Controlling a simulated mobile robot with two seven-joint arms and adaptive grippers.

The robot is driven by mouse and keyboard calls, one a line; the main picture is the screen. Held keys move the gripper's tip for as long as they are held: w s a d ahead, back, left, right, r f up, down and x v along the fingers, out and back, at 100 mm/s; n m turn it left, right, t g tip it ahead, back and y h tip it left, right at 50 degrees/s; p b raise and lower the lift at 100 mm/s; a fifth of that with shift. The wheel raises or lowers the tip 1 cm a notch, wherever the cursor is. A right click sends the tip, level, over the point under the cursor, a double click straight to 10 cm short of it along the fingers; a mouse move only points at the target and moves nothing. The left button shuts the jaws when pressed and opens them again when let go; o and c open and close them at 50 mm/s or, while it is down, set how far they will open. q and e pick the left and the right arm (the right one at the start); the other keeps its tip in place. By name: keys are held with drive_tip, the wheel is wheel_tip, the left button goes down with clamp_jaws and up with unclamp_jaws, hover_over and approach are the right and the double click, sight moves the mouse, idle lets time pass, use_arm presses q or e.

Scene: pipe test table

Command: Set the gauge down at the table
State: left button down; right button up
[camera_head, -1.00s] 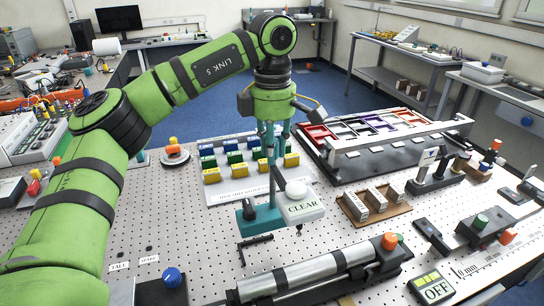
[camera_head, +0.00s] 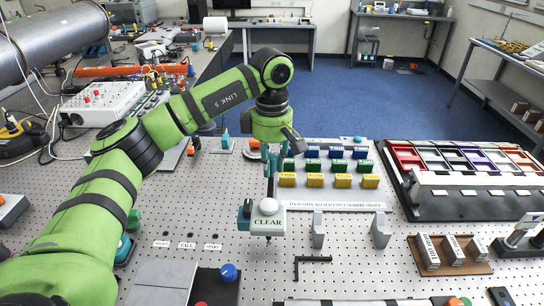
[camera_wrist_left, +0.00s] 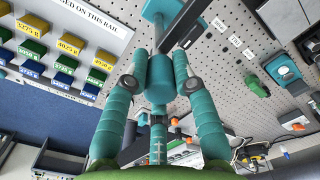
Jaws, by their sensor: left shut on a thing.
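The gauge (camera_head: 267,222) is a pale block with a white dome, a CLEAR label on its front and a teal part at its left. My left gripper (camera_head: 271,168) is above it, shut on its upright teal handle. In the left wrist view the teal fingers (camera_wrist_left: 160,75) close on both sides of a teal cylinder, with the gauge's teal plate (camera_wrist_left: 163,8) beyond. The gauge is upright over the perforated table (camera_head: 230,262), at the front left corner of the block mat. I cannot tell whether its underside touches the table. My right gripper is not in view.
Colored blocks (camera_head: 342,181) stand on the mat behind. Two grey brackets (camera_head: 318,232) and a black L-shaped piece (camera_head: 312,260) are just right of the gauge. Small labels (camera_head: 187,245) and a blue knob (camera_head: 229,272) lie to the left. Bare table shows between them.

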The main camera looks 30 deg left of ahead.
sight(272, 177)
use_arm(q)
drive_tip(key=shift+r, duration=0.2)
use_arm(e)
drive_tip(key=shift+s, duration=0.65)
use_arm(q)
drive_tip(key=shift+r, duration=0.1)
drive_tip(key=shift+f+b, duration=0.55)
drive_tip(key=shift+f, duration=0.4)
drive_tip(key=shift+f+b, duration=1.6)
drive_tip(key=shift+f, duration=0.75)
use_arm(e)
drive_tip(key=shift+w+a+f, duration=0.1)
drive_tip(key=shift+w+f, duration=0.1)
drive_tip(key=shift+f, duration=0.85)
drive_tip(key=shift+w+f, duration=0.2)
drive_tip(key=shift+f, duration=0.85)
use_arm(q)
drive_tip(key=shift+f, duration=0.25)
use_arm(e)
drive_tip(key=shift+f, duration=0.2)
use_arm(q)
drive_tip(key=c, duration=0.9)
unclamp_jaws()
drive_tip(key=shift+c, duration=0.2)
drive_tip(key=shift+s+d, duration=0.1)
drive_tip(key=shift+s, duration=0.05)
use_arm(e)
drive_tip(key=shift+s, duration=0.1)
